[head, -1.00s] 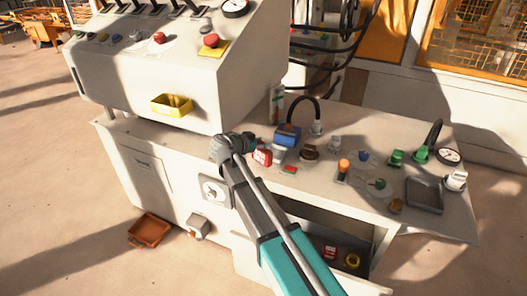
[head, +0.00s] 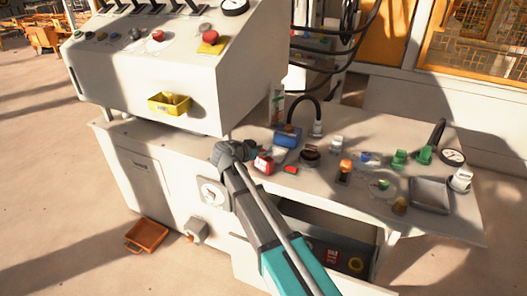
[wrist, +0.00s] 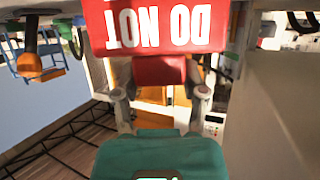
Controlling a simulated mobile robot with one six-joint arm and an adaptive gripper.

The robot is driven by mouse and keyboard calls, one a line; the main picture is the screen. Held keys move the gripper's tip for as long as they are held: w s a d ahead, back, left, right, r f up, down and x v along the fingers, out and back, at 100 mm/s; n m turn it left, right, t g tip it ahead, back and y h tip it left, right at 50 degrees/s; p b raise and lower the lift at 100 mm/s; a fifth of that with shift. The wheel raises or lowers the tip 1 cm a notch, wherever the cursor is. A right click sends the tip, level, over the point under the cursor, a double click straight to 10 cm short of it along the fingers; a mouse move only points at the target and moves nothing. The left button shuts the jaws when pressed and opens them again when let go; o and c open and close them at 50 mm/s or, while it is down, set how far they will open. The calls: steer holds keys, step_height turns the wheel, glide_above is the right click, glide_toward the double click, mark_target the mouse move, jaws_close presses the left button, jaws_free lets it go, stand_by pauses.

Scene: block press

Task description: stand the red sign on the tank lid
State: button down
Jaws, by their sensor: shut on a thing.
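The red sign (wrist: 155,25) fills the top of the wrist view, with white "DO NOT" lettering upside down. My gripper (wrist: 160,76) is shut on the red part below the lettering, one finger on each side. In the head view the sign (head: 263,165) is a small red shape at the end of my gripper (head: 249,158), over the front left part of the worktop. A blue box-like thing (head: 287,137) stands just behind it. I cannot tell for sure which thing is the tank lid. Whether the sign touches anything beneath is hidden.
The worktop (head: 335,215) holds several knobs, a dark round thing (head: 310,154), a grey tray (head: 431,194) and a gauge (head: 453,156) to the right. The tall control cabinet (head: 190,85) rises at the left. Black hoses hang behind.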

steer(key=shift+f, duration=0.15)
steer(key=shift+c, duration=0.8)
jaws_free()
steer(key=shift+r, duration=0.3)
steer(key=p+v, duration=0.4)
steer(key=v, duration=0.8)
steer(key=shift+p, duration=0.35)
steer(key=shift+d, duration=0.1)
